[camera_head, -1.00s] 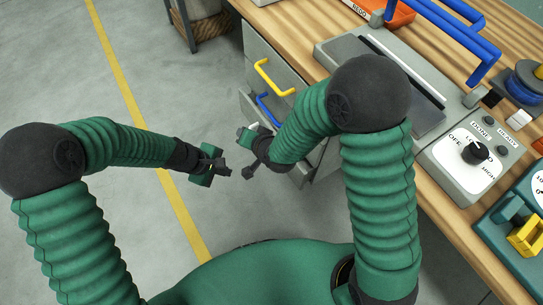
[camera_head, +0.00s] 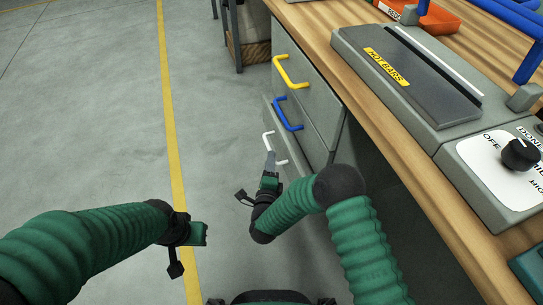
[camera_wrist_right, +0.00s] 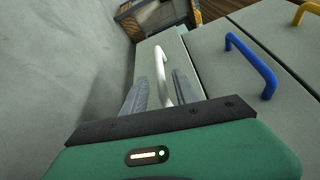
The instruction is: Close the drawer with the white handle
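The drawer with the white handle (camera_head: 268,113) is the lowest of the cabinet beneath the bench. Its front juts out a little past the drawers above. The white handle (camera_head: 282,158) also shows in the right wrist view (camera_wrist_right: 162,72). My right gripper (camera_head: 270,160) is at this handle; in the right wrist view its two grey fingers (camera_wrist_right: 158,92) stand apart, one on each side of the handle. I cannot tell whether they touch it. My left gripper (camera_head: 188,240) hangs over the floor at the lower left, away from the drawers; its finger gap is unclear.
Drawers with a blue handle (camera_head: 287,116) and a yellow handle (camera_head: 291,73) are above. The wooden bench (camera_head: 350,85) carries a grey sealing device (camera_head: 420,85) and a dial panel (camera_head: 495,170). A rack (camera_head: 245,35) stands beyond. The floor at left is clear.

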